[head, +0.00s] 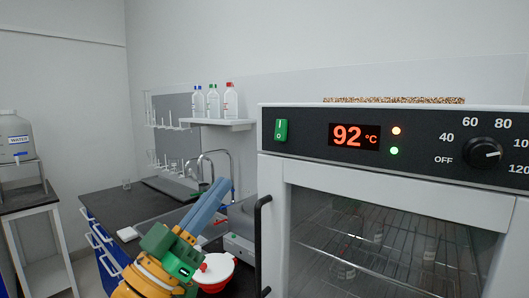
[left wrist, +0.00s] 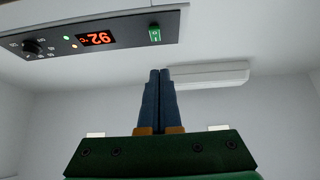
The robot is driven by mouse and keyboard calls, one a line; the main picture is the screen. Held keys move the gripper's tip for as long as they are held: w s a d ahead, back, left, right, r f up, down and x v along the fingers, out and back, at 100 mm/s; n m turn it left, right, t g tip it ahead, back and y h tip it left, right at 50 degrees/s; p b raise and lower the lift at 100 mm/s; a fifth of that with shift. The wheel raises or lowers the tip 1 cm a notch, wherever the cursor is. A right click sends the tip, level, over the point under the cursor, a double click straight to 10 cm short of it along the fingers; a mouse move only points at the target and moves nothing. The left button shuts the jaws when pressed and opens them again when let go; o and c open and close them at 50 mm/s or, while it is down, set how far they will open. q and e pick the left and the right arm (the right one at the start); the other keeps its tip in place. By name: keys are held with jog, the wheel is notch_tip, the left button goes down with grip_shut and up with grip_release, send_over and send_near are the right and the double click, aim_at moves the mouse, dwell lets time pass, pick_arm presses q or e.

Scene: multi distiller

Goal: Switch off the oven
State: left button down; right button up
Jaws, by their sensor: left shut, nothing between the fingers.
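The oven (head: 400,200) fills the right of the head view, with its door shut. Its black panel has a green rocker switch (head: 282,130) marked I and O, a display (head: 354,136) reading 92 °C, a lit orange-red light, a lit green light and a black dial (head: 486,152). My left gripper (head: 222,184) is shut and empty, with blue fingers pointing up, left of and below the switch. In the left wrist view the shut fingertips (left wrist: 160,73) lie below the green switch (left wrist: 155,34), apart from it; the panel appears upside down there. My right gripper is not in view.
The black door handle (head: 263,245) stands out at the oven's left edge. A sink tap (head: 210,160), a red-and-white pot (head: 214,270) and a grey device are near my left arm. A wall shelf (head: 215,124) holds several bottles. A water container (head: 18,138) stands far left.

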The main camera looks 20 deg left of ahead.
aim_at(276, 134)
pick_arm(q)
jog(key=p+x, duration=0.2)
jog(key=x, duration=0.2)
jog(key=f+p+x, duration=0.1)
jog(key=p+x, duration=0.2)
jog(key=x, duration=0.1)
jog(key=w+p+x, duration=0.1)
jog(key=p+x, duration=0.2)
jog(key=x, duration=0.1)
jog(key=shift+w+d+f, duration=0.1)
jog(key=shift+d+f, duration=0.05)
jog(key=shift+d, duration=0.1)
jog(key=shift+w+d+f, duration=0.2)
jog(key=shift+w+f, duration=0.05)
jog(key=shift+w, duration=0.25)
